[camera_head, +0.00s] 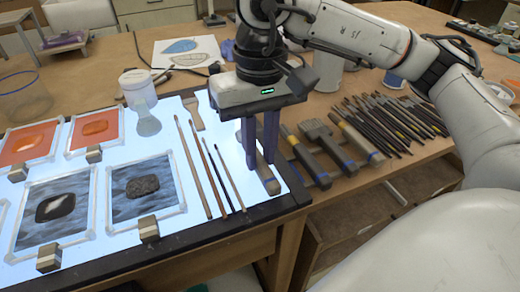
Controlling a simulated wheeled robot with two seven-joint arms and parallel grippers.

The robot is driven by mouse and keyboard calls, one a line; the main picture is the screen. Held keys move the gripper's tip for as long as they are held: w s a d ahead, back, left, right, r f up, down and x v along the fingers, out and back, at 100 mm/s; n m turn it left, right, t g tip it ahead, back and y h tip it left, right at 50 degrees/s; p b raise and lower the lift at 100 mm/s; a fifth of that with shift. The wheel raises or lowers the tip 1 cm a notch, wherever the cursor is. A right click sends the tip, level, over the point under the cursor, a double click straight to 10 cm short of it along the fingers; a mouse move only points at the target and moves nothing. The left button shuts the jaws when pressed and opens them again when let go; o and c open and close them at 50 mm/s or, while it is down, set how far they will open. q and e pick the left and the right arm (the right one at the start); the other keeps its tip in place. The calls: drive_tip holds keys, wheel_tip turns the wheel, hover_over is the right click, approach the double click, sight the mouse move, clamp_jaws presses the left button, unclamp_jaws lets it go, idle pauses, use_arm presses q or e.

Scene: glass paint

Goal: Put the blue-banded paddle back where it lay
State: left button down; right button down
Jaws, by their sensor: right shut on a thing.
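My right gripper (262,158) points down over the right edge of the light table. Its jaws are shut on a wooden paddle (267,180), whose near end shows below the fingers. The paddle's far part is hidden by the gripper, and I cannot see a blue band on it. To the right, several tools with bands lie side by side on a low rest: a slim one (305,157), a wide flat brush (328,148) and a pale-handled one (356,137). Blue shows near their front ends. My left gripper is not in view.
Several thin brushes (205,175) lie on the light table (120,258) left of the gripper. Framed glass panels (143,190) with small blocks sit further left. A white jar (138,90) stands behind. Many dark brushes (385,122) lie at the right.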

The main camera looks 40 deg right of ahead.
drive_tip(key=shift+f+b, duration=0.3)
drive_tip(key=shift+b, duration=0.15)
idle(0.7)
drive_tip(key=c, duration=1.6)
unclamp_jaws()
drive_tip(key=shift+r, duration=0.1)
wheel_tip(320, 180, up, 10)
drive_tip(key=shift+r+p, duration=0.1)
drive_tip(key=shift+p, duration=0.85)
